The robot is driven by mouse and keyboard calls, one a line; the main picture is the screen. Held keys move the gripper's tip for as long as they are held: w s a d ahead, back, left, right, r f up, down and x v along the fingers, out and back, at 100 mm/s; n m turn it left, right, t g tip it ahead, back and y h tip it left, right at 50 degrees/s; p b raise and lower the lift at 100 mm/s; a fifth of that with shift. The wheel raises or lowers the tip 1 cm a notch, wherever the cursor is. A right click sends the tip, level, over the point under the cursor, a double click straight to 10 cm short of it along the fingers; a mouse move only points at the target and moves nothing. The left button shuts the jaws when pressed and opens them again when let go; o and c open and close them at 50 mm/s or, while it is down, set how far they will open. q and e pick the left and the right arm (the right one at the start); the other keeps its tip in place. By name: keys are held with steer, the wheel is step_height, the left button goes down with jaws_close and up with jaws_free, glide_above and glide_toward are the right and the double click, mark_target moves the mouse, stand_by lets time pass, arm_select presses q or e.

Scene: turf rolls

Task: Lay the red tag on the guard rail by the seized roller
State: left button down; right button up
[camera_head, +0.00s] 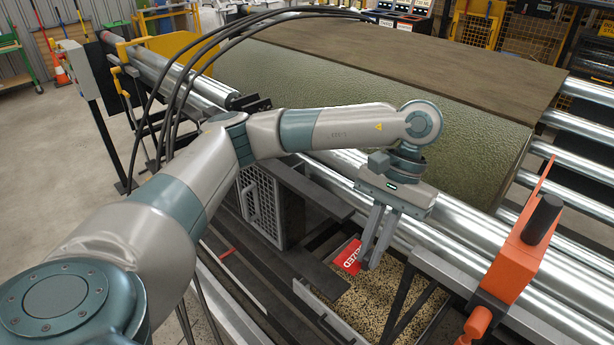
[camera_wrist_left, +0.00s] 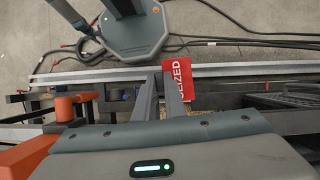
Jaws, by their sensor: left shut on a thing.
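The red tag (camera_head: 348,256), with white letters reading "SEIZED", is held at the tips of my left gripper (camera_head: 370,258). It hangs over a tray of tan granules. In the left wrist view the tag (camera_wrist_left: 180,76) shows at the fingertips (camera_wrist_left: 168,85), with a long pale rail (camera_wrist_left: 250,69) running behind it. I cannot tell whether tag and rail touch. Shiny rollers (camera_head: 440,244) lie beside the gripper in the head view. Which one is seized, and which rail is its guard rail, I cannot tell. My right gripper is not in view.
An orange bracket with a black knob (camera_head: 520,252) stands right of the gripper. A large green-brown turf slab (camera_head: 390,120) lies behind my arm. The granule tray (camera_head: 330,313) and dark frame bars lie below. Open floor (camera_head: 50,150) is at left.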

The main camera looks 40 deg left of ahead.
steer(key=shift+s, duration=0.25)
arm_select(q)
steer(key=shift+w+a+r+n+h, duration=0.15)
steer(key=shift+a+n+h, duration=0.3)
steer(key=shift+n, duration=0.45)
steer(key=a+r+m+t+y+p, duration=0.1)
steer(key=a+r+m, duration=0.4)
steer(key=a+m, duration=0.5)
steer(key=s+a+r+m+t+y+p, duration=0.1)
steer(key=a+r+m+t+y, duration=0.3)
steer(key=a+m, duration=0.6)
steer(key=shift+a+r+m, duration=0.4)
steer(key=shift+a+r, duration=0.1)
steer(key=shift+a, duration=0.35)
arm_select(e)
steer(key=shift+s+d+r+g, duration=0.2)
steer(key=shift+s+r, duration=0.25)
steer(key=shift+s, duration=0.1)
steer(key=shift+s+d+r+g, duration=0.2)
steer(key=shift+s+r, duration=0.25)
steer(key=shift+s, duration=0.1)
arm_select(q)
steer(key=shift+y, duration=0.25)
